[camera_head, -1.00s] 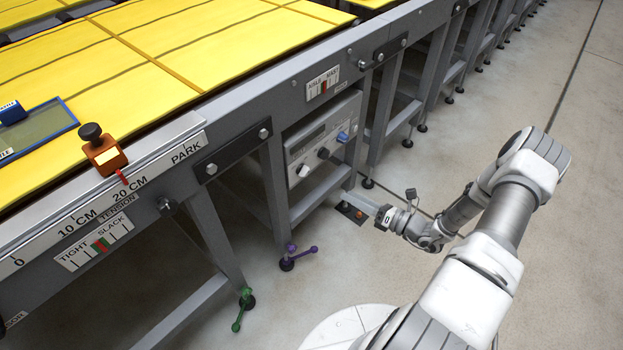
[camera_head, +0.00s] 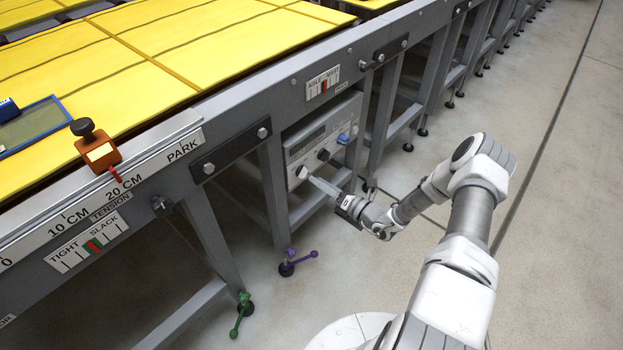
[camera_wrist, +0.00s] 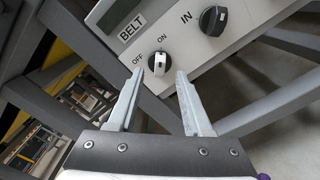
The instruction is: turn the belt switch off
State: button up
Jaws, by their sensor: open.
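In the head view the knob (camera_head: 302,172) is at the panel's lower left. My gripper (camera_wrist: 160,76) is open, its two fingers on either side of the knob in the wrist view. In the head view my gripper (camera_head: 312,181) is close in front of the panel; whether the fingers touch the knob cannot be told.
A black IN knob (camera_wrist: 213,20) is to the right of the switch. The panel (camera_head: 322,138) sits under the yellow-topped table, between grey legs. A purple-handled foot (camera_head: 287,268) and a green-handled foot (camera_head: 243,303) stand on the floor. Floor at right is open.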

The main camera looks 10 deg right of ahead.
aim_at(308, 174)
jog(key=shift+x, duration=1.95)
grip_shut()
